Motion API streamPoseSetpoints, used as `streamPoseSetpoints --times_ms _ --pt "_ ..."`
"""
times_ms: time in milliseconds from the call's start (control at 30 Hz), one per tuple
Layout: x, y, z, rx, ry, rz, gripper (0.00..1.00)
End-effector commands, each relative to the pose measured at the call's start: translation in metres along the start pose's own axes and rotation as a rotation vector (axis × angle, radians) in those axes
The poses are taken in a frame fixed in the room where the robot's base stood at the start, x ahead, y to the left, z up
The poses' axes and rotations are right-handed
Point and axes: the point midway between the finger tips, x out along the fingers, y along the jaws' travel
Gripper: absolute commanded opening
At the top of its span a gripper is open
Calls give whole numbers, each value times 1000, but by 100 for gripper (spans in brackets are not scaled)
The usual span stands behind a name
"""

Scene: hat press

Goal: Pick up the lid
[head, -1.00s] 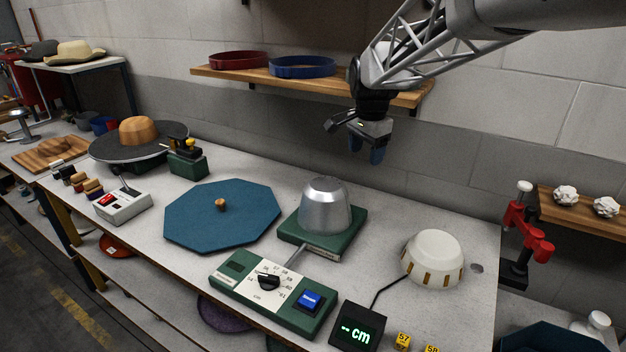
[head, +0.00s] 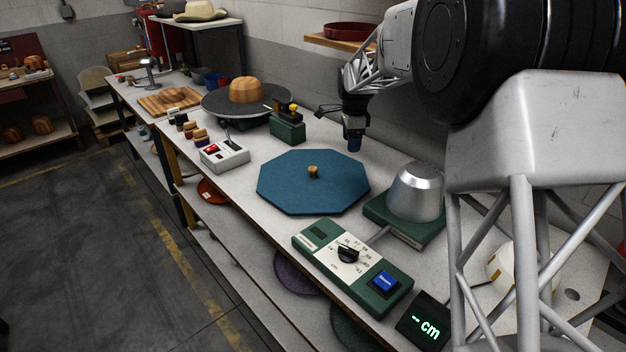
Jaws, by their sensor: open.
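The lid (head: 296,189) is a flat blue octagon with a small wooden knob (head: 313,171) at its centre. It lies on the light worktop in the head view, fully in sight. My gripper (head: 354,146) hangs above the back right edge of the lid, fingers pointing down. It is empty and apart from the lid and knob. Its fingers overlap in this view, so the gap between them is hard to see.
A silver dome on a green base (head: 414,192) stands right of the lid. A green dial panel (head: 352,268) lies in front. A white switch box (head: 224,155), a small green device (head: 288,128) and a wooden hat block on a dark disc (head: 246,92) stand to the left.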

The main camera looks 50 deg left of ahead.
Motion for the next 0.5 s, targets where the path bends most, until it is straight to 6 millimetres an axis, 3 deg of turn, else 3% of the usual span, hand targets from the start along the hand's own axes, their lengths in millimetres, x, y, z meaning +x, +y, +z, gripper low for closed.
streamPoseSetpoints --times_ms 100,300,500 --pt "24 -24 38 19 -1 10 64" --pt "52 -50 87 52 -1 20 64" --pt "65 -61 110 70 -1 24 64"
